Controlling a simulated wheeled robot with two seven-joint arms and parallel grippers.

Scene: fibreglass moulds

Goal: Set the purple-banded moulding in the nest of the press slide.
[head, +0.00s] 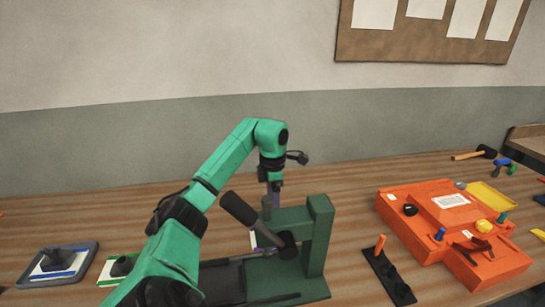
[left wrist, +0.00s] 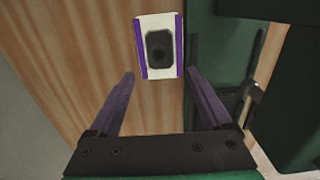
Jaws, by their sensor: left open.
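The purple-banded moulding shows in the left wrist view (left wrist: 140,42) as a white plate with purple side bands and a dark knob. It lies beyond my open left gripper (left wrist: 159,76), roughly in line with the gap, touching neither finger. In the head view a white and purple sliver of it (head: 254,241) shows behind the press lever. My left gripper (head: 274,188) points down behind the green press (head: 317,240). The dark press slide (head: 222,281) runs left from the press. Its nest is not clearly visible. My right gripper is not in view.
A blue-banded moulding (head: 58,261) sits in a grey tray at left, beside a green-banded one (head: 122,266). The black press lever (head: 240,210) leans close to my gripper. An orange mould (head: 455,215) and a black block with an orange peg (head: 389,276) stand to the right.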

